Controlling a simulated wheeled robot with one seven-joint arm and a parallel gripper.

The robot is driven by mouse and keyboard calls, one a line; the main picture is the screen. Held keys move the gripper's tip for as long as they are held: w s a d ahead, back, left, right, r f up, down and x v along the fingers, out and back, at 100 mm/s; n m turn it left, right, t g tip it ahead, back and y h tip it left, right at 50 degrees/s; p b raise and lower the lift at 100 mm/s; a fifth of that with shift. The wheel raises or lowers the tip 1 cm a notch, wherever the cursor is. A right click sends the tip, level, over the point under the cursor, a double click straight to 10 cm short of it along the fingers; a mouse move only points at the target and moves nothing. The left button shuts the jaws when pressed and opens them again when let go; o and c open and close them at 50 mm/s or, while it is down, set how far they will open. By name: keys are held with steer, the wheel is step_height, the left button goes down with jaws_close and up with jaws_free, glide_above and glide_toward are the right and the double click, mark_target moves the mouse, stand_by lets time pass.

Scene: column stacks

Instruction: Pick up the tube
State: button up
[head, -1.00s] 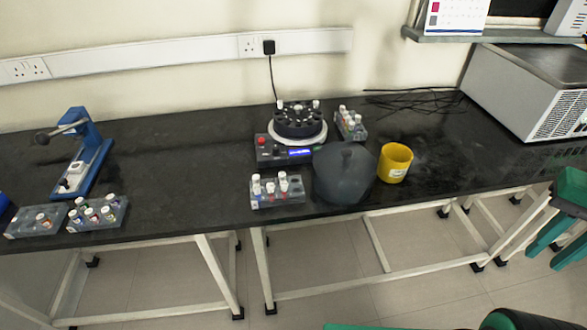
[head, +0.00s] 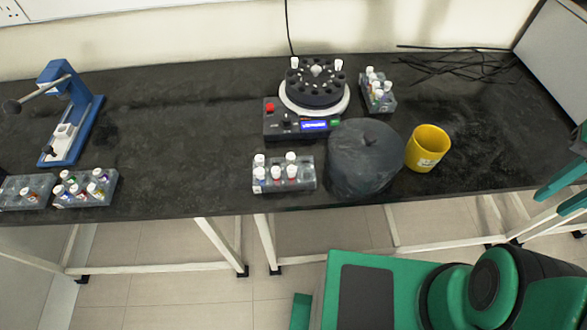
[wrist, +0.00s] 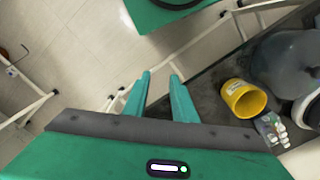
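Several white-capped tubes (head: 275,172) stand in a clear rack (head: 306,180) at the bench's front middle. More tubes (head: 377,84) stand in a rack right of the black centrifuge rotor (head: 315,84), and others (head: 77,188) in racks at the front left. White caps also show on the rotor. I cannot tell which tube is meant. My gripper (wrist: 160,84) has two green fingers apart with nothing between them. It shows at the right edge of the head view (head: 562,192), in front of the bench and away from the tubes.
A dark grey lid (head: 365,160) and a yellow cup (head: 428,148) stand right of the middle rack. A blue stand (head: 75,115) is at the left. Black cables (head: 460,65) lie at the back right. The bench's left middle is clear.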

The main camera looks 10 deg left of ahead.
steer(key=w+a+r+n, duration=0.2)
steer(key=w+a+n, duration=0.6)
steer(key=n, duration=2.7)
glide_above(292, 168)
steer(key=f, duration=0.6)
steer(key=shift+w+f, duration=0.2)
steer(key=shift+f, duration=0.1)
steer(key=shift+s+f, duration=0.15)
steer(key=shift+f, duration=1.15)
steer(key=shift+s+f, duration=0.1)
steer(key=shift+f, duration=1.2)
